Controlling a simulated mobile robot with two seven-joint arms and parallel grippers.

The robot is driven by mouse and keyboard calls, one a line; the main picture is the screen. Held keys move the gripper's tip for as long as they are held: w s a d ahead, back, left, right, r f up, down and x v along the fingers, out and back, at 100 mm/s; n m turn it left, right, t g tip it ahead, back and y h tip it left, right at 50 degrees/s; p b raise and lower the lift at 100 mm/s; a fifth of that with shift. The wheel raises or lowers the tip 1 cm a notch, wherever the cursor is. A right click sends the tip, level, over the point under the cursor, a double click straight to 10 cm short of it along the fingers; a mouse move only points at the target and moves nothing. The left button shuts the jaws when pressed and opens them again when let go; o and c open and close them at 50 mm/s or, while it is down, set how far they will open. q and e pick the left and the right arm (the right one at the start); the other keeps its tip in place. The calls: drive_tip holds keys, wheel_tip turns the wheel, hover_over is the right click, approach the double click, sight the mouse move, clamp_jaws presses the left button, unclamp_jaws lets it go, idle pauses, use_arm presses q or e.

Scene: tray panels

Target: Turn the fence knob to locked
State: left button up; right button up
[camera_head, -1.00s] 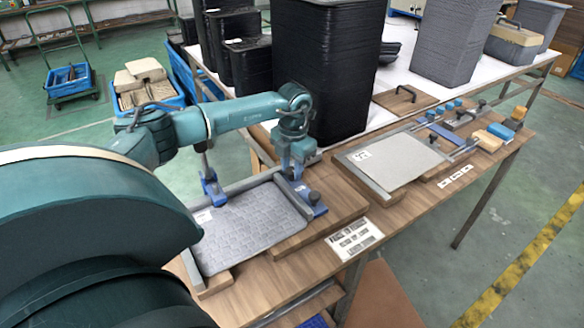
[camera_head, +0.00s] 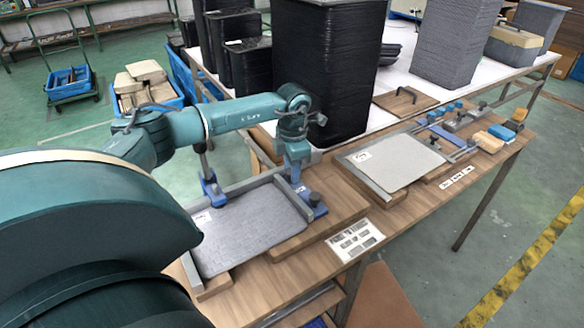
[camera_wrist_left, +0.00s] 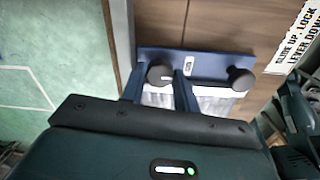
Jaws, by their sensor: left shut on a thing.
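The blue fence plate (camera_wrist_left: 205,62) carries two dark round knobs in the left wrist view. My left gripper (camera_wrist_left: 168,84) is shut on the fence knob (camera_wrist_left: 160,73) at the plate's left part, one finger on each side. The second knob (camera_wrist_left: 240,78) stands free at the plate's right end. In the head view my left gripper (camera_head: 297,182) points down at the fence end, where its fingers and the held knob are hard to make out. The free knob (camera_head: 314,197) shows beside it. A grey panel (camera_head: 245,230) lies flat in the tray against the fence.
A second fixture with a pale panel (camera_head: 395,162) sits to the right on the wooden bench. A printed label (camera_head: 356,240) lies at the front edge. A tall black stack (camera_head: 325,75) stands close behind my left wrist. A blue post clamp (camera_head: 212,190) stands left of the gripper.

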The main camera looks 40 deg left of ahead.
use_arm(q)
drive_tip(key=o, duration=1)
drive_tip(key=shift+c, duration=0.2)
drive_tip(key=shift+r, duration=0.1)
wheel_tip(320, 180, up, 13)
drive_tip(key=shift+d+b, duration=0.2)
drive_tip(key=shift+b, duration=0.1)
drive_tip(key=shift+s, duration=0.1)
